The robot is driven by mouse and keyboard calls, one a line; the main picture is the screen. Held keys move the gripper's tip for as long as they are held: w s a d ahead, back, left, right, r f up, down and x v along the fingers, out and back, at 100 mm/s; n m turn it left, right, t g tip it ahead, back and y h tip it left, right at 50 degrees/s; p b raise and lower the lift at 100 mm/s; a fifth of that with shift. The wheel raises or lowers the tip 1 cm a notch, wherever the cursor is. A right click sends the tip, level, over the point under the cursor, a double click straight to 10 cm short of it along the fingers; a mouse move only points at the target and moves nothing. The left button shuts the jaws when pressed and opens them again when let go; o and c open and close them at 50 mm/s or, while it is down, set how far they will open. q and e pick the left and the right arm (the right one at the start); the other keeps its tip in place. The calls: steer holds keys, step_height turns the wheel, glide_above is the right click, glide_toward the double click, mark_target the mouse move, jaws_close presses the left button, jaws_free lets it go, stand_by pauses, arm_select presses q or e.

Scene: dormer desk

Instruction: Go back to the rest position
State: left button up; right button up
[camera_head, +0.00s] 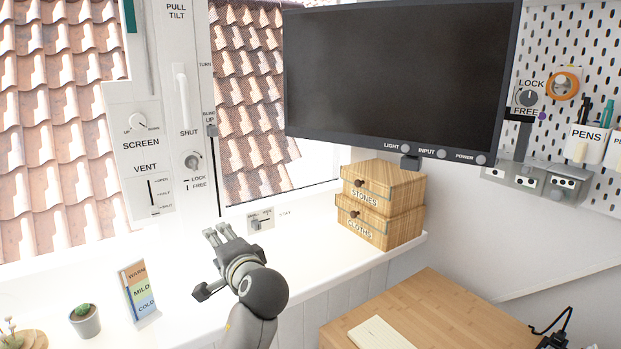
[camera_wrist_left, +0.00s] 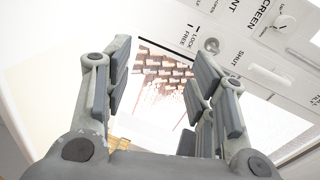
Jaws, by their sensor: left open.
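My left gripper (camera_head: 218,234) is open and empty above the white window sill, in front of the window control panel. In the left wrist view its two fingers (camera_wrist_left: 160,78) stand wide apart with nothing between them; roof tiles show through the gap. The window control panel (camera_head: 165,110) has a SCREEN knob (camera_head: 138,121), a VENT slider (camera_head: 153,192), a LOCK/FREE knob (camera_head: 193,161) and a white SHUT handle (camera_head: 181,97). The gripper appears apart from all of them. My right gripper is not in view.
Stacked wooden STONES (camera_head: 378,186) and CLOTHS (camera_head: 382,225) boxes stand right of the gripper, below a dark monitor (camera_head: 395,75). A WARM/MILD/COLD card (camera_head: 139,290) and a potted cactus (camera_head: 84,320) stand left. A wooden desk (camera_head: 450,310) lies lower right.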

arm_select(q)
steer(key=s+a+f+n+g+h, duration=0.2)
steer(key=s+f, duration=0.5)
steer(key=f, duration=0.4)
steer(key=s+a+f+n+g+h, duration=0.1)
steer(key=s+f+n+g+h, duration=0.15)
steer(key=s+f, duration=0.7)
steer(key=s+d+f+n+g+h, duration=0.1)
steer(key=s+f+n+g+h, duration=0.3)
steer(key=s, duration=0.9)
steer(key=s+f+m+g, duration=0.1)
steer(key=s+f+g, duration=0.1)
steer(key=s+f, duration=0.95)
steer(key=f, duration=1)
steer(key=s+f, duration=0.2)
steer(key=f, duration=1)
steer(key=s+a+f+g, duration=0.2)
steer(key=s+a+f, duration=0.1)
steer(key=s+f, duration=1.2)
steer(key=shift+s+f, duration=0.25)
steer(key=shift+s, duration=0.5)
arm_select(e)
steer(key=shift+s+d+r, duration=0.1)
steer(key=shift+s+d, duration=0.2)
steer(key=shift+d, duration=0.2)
